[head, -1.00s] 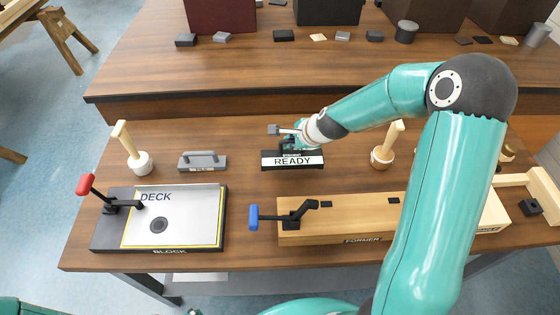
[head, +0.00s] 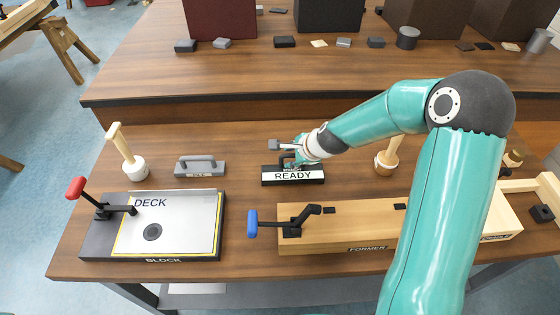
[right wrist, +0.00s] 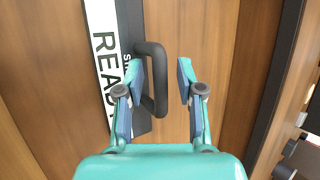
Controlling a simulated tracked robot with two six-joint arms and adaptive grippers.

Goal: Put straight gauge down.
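The straight gauge (head: 293,176) is a black block with a white READY strip and a dark loop handle, resting on the front bench between the grey block and the former. It also shows in the right wrist view, with its handle (right wrist: 160,82). My right gripper (right wrist: 160,80) is over the handle, its fingers spread apart. In the head view my right gripper (head: 298,150) partly covers the handle. My left gripper is out of view.
The deck plate (head: 165,222) with a red lever clamp is front left. The wooden former (head: 350,226) with a blue lever is front right. A small grey handled block (head: 200,166) and a mallet-like tool (head: 133,167) stand left of the gauge. Bare bench surrounds the gauge.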

